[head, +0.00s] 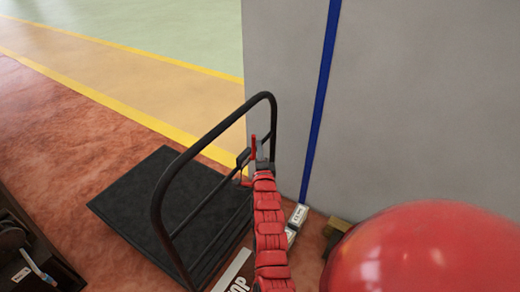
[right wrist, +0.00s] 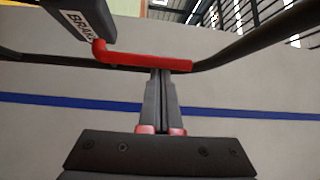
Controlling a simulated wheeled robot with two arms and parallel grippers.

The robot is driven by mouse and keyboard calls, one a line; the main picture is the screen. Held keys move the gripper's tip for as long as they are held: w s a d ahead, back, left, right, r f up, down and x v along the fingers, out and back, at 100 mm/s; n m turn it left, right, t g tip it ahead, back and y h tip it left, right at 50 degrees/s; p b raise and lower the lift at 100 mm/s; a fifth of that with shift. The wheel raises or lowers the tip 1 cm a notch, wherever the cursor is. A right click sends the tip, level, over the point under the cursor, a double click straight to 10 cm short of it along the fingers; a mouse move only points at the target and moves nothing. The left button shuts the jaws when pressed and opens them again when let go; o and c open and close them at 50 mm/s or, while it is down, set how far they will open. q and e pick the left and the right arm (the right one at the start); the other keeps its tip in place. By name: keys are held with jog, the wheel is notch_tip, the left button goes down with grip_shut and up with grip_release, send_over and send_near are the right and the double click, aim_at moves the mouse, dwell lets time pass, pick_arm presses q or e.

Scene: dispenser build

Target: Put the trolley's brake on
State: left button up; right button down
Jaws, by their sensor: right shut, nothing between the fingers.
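The trolley has a flat black platform (head: 150,205) and a black tube handle (head: 192,150) in the head view. A red brake lever (head: 253,146) shows at the handle's right side. In the right wrist view the lever (right wrist: 145,61) lies nearly level, bent up at its left end into a dark housing (right wrist: 85,18) with a "BRAKE" label. My right gripper (head: 261,164) is shut and empty at the lever. In the right wrist view its fingertips (right wrist: 161,75) are at the lever's lower edge; I cannot tell whether they touch. My left gripper is not in view.
A grey wall (head: 400,100) with a blue stripe stands behind the handle. Small white boxes (head: 297,216) and a brown block (head: 338,228) sit at its foot. A dark container (head: 30,250) is at lower left. Red floor lies open left of the platform.

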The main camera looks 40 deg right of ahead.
aim_at(253, 145)
jog(key=shift+s+a+f+n+b, duration=0.1)
jog(key=shift+a+f+n+b, duration=0.15)
jog(key=shift+b, duration=0.3)
jog(key=shift+r+t+h, duration=0.1)
jog(key=shift+t+h, duration=0.2)
jog(key=shift+t, duration=0.1)
jog(key=a+n+t+b, duration=0.1)
jog(key=b, duration=0.1)
jog(key=a+f+n+t+b, duration=0.1)
jog(key=b, duration=0.1)
jog(key=shift+s+n, duration=0.25)
jog(key=shift+s, duration=0.15)
jog(key=shift+a+f+n+t+b, duration=0.1)
jog(key=shift+a+n+t+b, duration=0.05)
jog(key=shift+n+t+b, duration=0.3)
jog(key=a+f+n+t+y+b, duration=0.1)
jog(key=n+t+y+b, duration=0.1)
jog(key=n, duration=0.2)
jog(key=s+a+f+n+t+y+b, duration=0.1)
jog(key=n+t+y+b, duration=0.2)
jog(key=n, duration=0.1)
jog(key=a+f+n+t+y+b, duration=0.1)
jog(key=n+t+y+b, duration=0.1)
jog(key=n+b, duration=0.1)
jog(key=shift+s+n+t+y, duration=0.25)
jog(key=shift+n+t+y, duration=0.1)
jog(key=shift+n+y, duration=0.1)
jog(key=shift+r, duration=0.1)
